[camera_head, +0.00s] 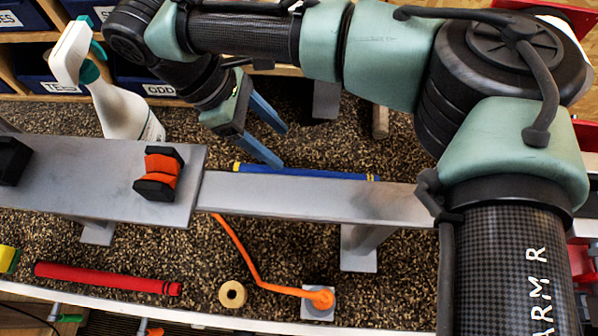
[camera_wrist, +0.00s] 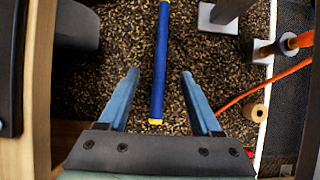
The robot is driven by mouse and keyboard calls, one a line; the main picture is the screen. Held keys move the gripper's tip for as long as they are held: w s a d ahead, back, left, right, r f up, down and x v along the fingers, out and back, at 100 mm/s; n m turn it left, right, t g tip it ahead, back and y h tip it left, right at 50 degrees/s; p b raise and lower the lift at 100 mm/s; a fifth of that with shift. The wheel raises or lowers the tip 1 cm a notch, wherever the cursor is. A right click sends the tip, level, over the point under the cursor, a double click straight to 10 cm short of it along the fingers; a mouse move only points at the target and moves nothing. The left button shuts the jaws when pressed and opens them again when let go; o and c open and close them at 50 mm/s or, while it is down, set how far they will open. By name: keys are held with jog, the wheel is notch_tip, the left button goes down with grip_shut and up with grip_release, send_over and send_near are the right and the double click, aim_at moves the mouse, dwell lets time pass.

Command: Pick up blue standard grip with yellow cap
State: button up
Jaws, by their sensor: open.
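The blue grip (camera_head: 305,172) with yellow ends lies on the speckled mat behind the grey rail in the head view, its near side partly hidden by the rail. In the wrist view the blue grip (camera_wrist: 160,65) runs lengthwise up the picture, with a yellow cap (camera_wrist: 155,122) at its lower end. My gripper (camera_head: 275,146) is open, with its two blue fingers pointing down near the grip's left end. In the wrist view my gripper (camera_wrist: 160,78) has one finger on each side of the grip's line, apart from it, with nothing held.
A grey rail (camera_head: 330,198) with an orange-and-black clamp (camera_head: 160,174) stands in front of the grip. A white spray bottle (camera_head: 120,108) stands left of my gripper. A red grip (camera_head: 108,279), a tape roll (camera_head: 232,294) and an orange hose (camera_head: 240,250) lie nearer.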

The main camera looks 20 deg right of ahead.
aim_at(304, 173)
jog(key=x, duration=0.4)
jog(key=shift+f, duration=0.1)
jog(key=shift+a+p+x, duration=0.15)
jog(key=shift+p+x, duration=0.1)
jog(key=shift+x, duration=1.25)
jog(key=shift+a+p+x, duration=0.1)
jog(key=shift+p+x, duration=0.15)
jog(key=shift+x, duration=1.25)
jog(key=shift+a+f, duration=0.1)
grip_shut()
